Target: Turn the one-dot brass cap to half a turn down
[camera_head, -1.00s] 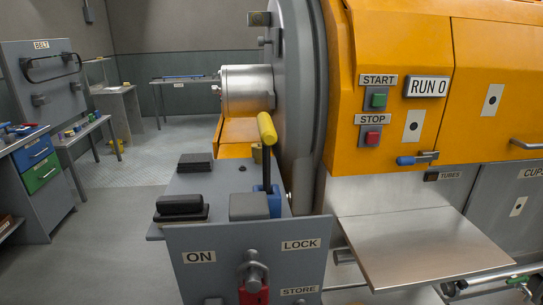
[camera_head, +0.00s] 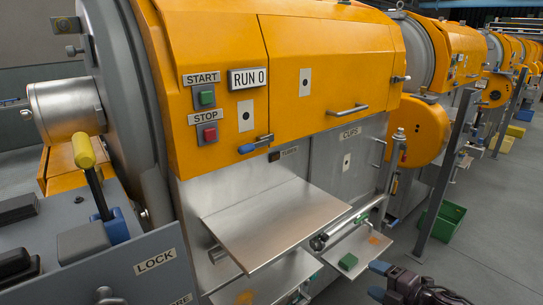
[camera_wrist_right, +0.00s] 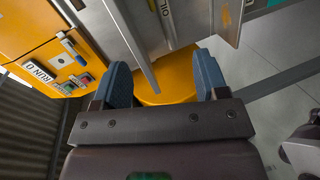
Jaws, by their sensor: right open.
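I cannot make out a one-dot brass cap in either view. My right gripper (camera_head: 378,280) shows at the bottom of the head view, low in front of the machine and to the right of its small shelves. In the right wrist view its two blue fingers (camera_wrist_right: 163,78) stand wide apart with nothing held between them. A yellow-orange surface shows beyond and between the fingers there, and a grey bar crosses in front of it. My left gripper is in neither view.
The orange machine (camera_head: 345,50) has START (camera_head: 207,97) and STOP (camera_head: 210,134) buttons. A steel shelf (camera_head: 265,225) juts out below. A lever with a yellow handle (camera_head: 84,150) stands at left. A grey post (camera_head: 445,165) and green crate (camera_head: 441,220) stand right; open floor lies there.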

